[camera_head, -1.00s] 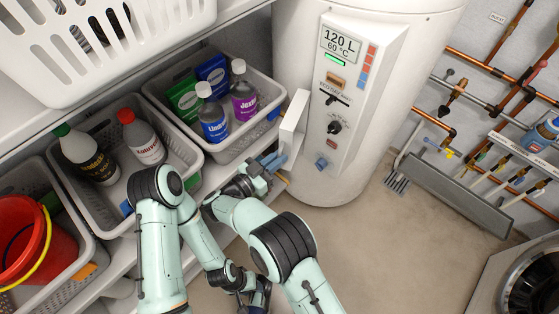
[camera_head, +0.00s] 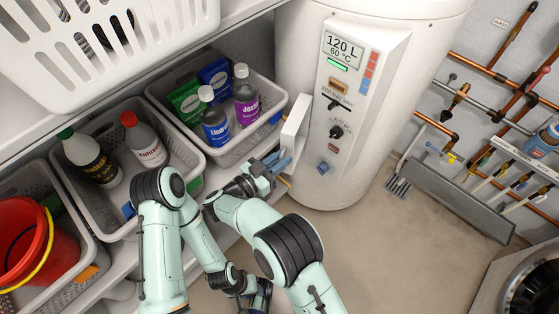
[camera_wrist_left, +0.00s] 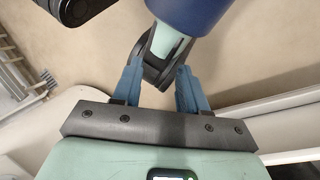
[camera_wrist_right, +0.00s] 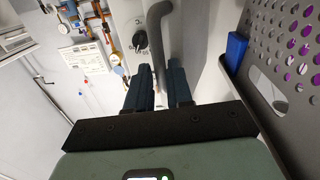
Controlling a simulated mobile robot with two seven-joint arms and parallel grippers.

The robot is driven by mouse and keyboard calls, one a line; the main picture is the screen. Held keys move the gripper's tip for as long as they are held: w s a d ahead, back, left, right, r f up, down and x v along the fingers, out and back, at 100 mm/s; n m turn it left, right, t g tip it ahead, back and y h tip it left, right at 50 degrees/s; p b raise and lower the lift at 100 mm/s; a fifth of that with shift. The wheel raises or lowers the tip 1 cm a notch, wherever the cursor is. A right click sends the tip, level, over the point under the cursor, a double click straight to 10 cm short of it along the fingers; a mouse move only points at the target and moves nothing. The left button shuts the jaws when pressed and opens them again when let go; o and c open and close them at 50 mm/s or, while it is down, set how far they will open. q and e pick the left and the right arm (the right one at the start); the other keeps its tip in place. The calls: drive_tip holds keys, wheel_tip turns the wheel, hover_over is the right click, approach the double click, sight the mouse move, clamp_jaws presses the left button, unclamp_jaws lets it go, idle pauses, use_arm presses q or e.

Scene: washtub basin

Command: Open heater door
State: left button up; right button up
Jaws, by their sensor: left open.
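The white water heater (camera_head: 300,60) stands at the back centre with a display and knobs on its panel (camera_head: 352,100). A white door plate (camera_head: 296,130) juts out from the panel's left side. In the head view my right gripper (camera_head: 272,166) is at the plate's lower end. In the right wrist view, a grey curved handle (camera_wrist_right: 157,30) runs down between the fingers of my right gripper (camera_wrist_right: 162,88), which looks closed around it; the contact is partly hidden. My left gripper (camera_wrist_left: 158,88) is open and empty, low over the floor.
Shelf bins with bottles (camera_head: 246,95) and a red bucket (camera_head: 35,240) lie left of the heater, close to my right arm. The floor (camera_head: 400,250) in front is clear.

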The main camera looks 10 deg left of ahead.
use_arm(q)
drive_tip(key=shift+s+r+p, duration=0.3)
drive_tip(key=shift+r+p, duration=0.3)
drive_tip(key=shift+p, duration=0.05)
drive_tip(key=shift+s+r+p, duration=0.25)
drive_tip(key=shift+r+p, duration=0.3)
drive_tip(key=shift+p, duration=0.05)
use_arm(e)
wheel_tip(320, 180, up, 19)
drive_tip(key=shift+c, duration=0.3)
